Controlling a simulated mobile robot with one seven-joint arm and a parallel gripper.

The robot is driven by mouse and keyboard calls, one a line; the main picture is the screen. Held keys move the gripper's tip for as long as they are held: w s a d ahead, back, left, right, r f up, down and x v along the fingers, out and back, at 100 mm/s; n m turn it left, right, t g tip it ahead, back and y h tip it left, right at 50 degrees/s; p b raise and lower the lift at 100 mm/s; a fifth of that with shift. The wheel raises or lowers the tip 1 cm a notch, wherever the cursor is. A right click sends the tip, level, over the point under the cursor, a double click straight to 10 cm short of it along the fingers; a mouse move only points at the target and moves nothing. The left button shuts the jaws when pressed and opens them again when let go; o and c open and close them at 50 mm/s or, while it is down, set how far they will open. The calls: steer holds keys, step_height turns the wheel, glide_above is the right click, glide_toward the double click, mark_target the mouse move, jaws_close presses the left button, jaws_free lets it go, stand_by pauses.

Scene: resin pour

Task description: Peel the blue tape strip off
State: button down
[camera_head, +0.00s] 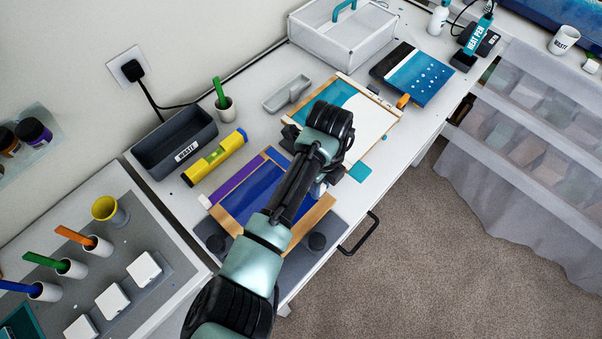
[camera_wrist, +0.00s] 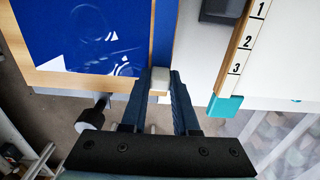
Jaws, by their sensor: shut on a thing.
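The blue tape strip (camera_wrist: 163,38) runs along the wooden edge of a panel with a glossy blue surface (camera_wrist: 70,35) in the wrist view. A pale, whitish tab (camera_wrist: 158,81) sits at its near end. My gripper (camera_wrist: 159,88) is shut on this tab, at the panel's near corner. In the head view, the blue panel (camera_head: 245,205) lies below my arm, which hides the gripper tips and most of the blue strip. A purple strip (camera_head: 237,180) with a pale end lies along the panel's opposite side.
A white and teal panel (camera_head: 372,118) lies beyond. The table's front edge has a black handle (camera_head: 362,235).

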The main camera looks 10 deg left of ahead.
steer(key=shift+w+r+p, duration=0.1)
steer(key=shift+r+p, duration=0.2)
steer(key=shift+r+p, duration=0.3)
steer(key=shift+r, duration=0.05)
steer(key=shift+r+p, duration=0.45)
step_height(320, 180, up, 6)
steer(key=p, duration=0.5)
steer(key=shift+p, duration=0.35)
steer(key=shift+f, duration=0.1)
